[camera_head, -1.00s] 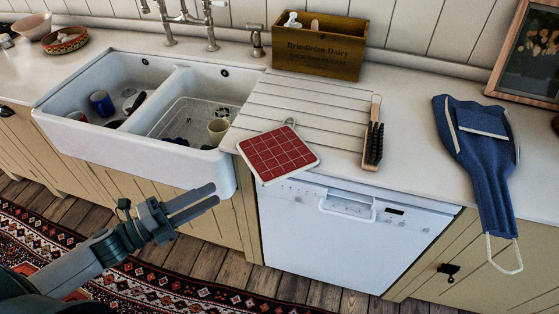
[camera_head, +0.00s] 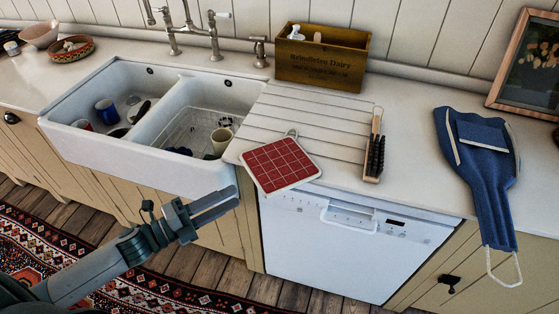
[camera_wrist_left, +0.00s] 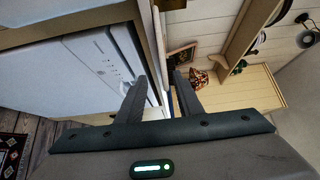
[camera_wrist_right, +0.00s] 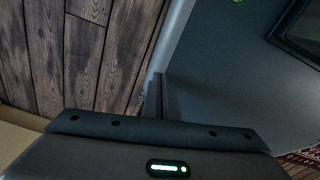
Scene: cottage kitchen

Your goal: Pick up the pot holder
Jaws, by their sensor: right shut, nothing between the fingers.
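The pot holder (camera_head: 279,164) is a red checked square with a pale border and a hanging loop. It lies at the front edge of the counter, left of the brush, and one corner reaches over the edge above the dishwasher. My left gripper (camera_head: 235,195) is open and empty, in front of the sink, lower than the pot holder and left of it. Its parted fingers also show in the left wrist view (camera_wrist_left: 160,76). My right gripper (camera_wrist_right: 158,76) shows only in the right wrist view, shut and empty. The pot holder shows in neither wrist view.
A brush (camera_head: 374,152) lies right of the pot holder on the grooved drainboard (camera_head: 320,120). A wooden box (camera_head: 322,58) stands behind. The double sink (camera_head: 75,140) holds cups. A blue apron (camera_head: 482,165) hangs over the counter edge. The dishwasher (camera_head: 345,250) is closed.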

